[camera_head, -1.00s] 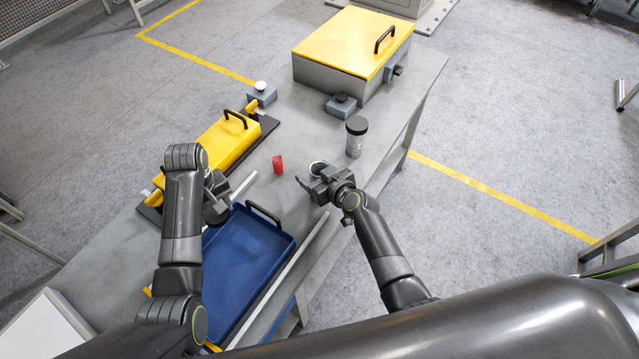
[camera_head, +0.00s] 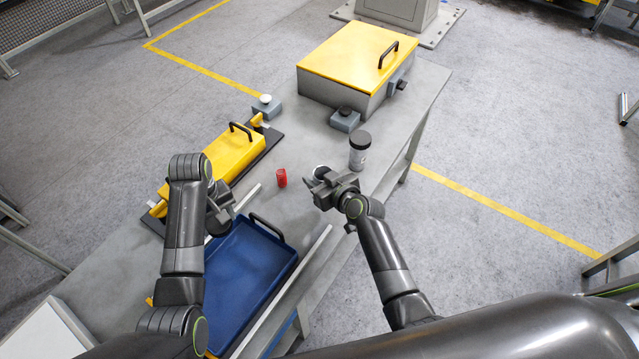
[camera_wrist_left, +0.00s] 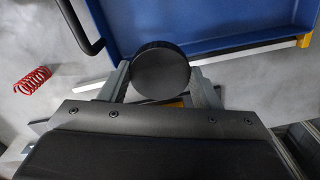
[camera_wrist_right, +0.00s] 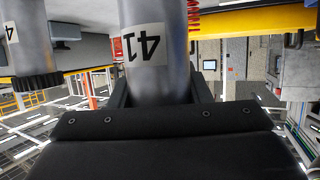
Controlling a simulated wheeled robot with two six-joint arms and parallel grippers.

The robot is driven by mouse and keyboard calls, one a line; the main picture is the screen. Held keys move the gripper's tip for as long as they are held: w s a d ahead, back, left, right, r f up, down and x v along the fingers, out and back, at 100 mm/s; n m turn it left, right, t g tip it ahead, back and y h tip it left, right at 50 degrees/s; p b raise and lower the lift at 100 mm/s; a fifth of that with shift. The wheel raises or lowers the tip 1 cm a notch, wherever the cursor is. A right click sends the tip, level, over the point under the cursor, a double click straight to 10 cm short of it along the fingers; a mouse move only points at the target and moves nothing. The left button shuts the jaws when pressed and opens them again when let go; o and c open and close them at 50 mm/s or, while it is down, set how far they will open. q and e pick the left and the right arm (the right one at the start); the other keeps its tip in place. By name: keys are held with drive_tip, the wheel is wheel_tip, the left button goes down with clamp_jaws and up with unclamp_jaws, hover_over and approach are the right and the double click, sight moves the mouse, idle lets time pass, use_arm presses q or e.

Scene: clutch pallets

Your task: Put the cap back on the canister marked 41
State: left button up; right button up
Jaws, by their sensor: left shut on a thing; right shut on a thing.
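My left gripper (camera_head: 219,212) is shut on a round black cap (camera_wrist_left: 161,73), which shows flat side on between the fingers in the left wrist view. In the head view this gripper is above the far edge of the blue tray. My right gripper (camera_head: 318,183) is shut on a grey canister marked 41 (camera_wrist_right: 150,48), whose label shows upside down in the right wrist view. The cap and the canister are well apart.
A second canister with a black cap (camera_head: 359,157) stands beyond my right gripper. A red spring (camera_head: 281,178) lies between the arms. The blue tray (camera_head: 222,328), yellow fixture (camera_head: 228,155), two button boxes and yellow-lidded box (camera_head: 350,53) take up table room.

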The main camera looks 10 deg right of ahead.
wheel_tip(320, 180, up, 6)
drive_tip(key=shift+r, duration=0.1)
idle(0.4)
drive_tip(key=o, duration=0.7)
clamp_jaws()
